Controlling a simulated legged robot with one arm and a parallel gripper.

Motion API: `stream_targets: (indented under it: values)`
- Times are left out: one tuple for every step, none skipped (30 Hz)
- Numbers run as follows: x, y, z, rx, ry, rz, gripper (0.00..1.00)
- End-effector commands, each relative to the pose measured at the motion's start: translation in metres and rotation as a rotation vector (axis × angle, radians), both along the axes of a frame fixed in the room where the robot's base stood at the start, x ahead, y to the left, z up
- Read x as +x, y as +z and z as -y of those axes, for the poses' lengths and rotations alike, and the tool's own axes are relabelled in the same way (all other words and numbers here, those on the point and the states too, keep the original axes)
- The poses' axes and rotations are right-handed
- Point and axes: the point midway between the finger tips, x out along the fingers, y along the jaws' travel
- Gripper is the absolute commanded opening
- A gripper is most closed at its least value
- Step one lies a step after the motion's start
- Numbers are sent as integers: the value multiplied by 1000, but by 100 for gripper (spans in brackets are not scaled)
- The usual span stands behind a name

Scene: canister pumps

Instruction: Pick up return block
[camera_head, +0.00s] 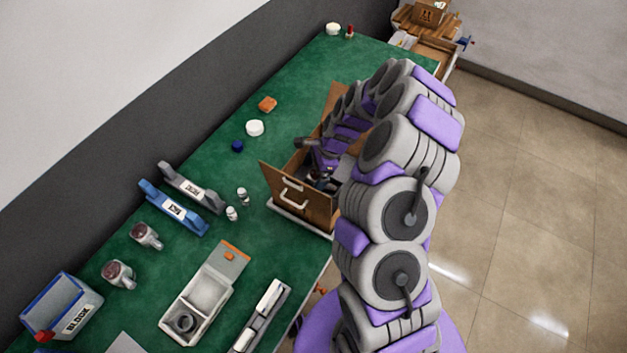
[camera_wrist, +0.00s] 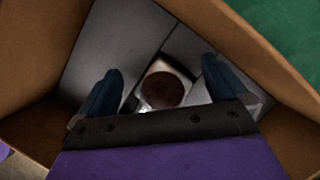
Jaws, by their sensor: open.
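My gripper (camera_wrist: 162,66) is open and reaches down inside a wooden drawer-like box (camera_wrist: 35,45). Between and just beyond its two dark fingers lies a small pale block with a dark reddish-brown round face (camera_wrist: 162,90); it looks like the return block, though no label is legible. Gaps show between the block and both fingers. My black palm edge hides its near side. In the head view, the wooden box (camera_head: 284,195) stands at the table's right edge, with my gripper (camera_head: 322,178) inside. The block cannot be made out there.
The green table (camera_head: 215,150) holds a grey labelled holder (camera_head: 192,188), a blue labelled holder (camera_head: 174,208), two small white bottles (camera_head: 232,213), a compartment tray (camera_head: 200,300) and a blue-rimmed bin (camera_head: 62,305). The box walls closely surround my gripper.

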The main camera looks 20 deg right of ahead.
Motion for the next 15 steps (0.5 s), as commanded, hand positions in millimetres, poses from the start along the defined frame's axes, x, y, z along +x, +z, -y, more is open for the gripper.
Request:
stream_targets:
  values:
    - [0, 1, 2, 2, -2, 2, 100]
    - [1, 1, 4, 3, -2, 2, 100]
    - [1, 1, 5, 5, -2, 2, 100]
    - [1, 1, 6, 6, -3, 2, 99]
    - [1, 1, 6, 6, -3, 2, 96]
    - [1, 1, 6, 6, -3, 2, 92]
    - [1, 1, 6, 5, -3, 2, 89]
    - [1, 1, 5, 4, -2, 2, 87]
    - [1, 1, 3, 3, -2, 2, 83]
    - [1, 1, 2, 1, -2, 1, 80]
    - [1, 1, 1, 0, -2, 1, 77]
    - [1, 1, 0, -1, -2, 1, 73]
    - [1, 2, -1, -2, -2, 1, 70]
    - [1, 2, -2, -4, -2, 1, 67]
    - [1, 1, -3, -5, -1, 2, 64]
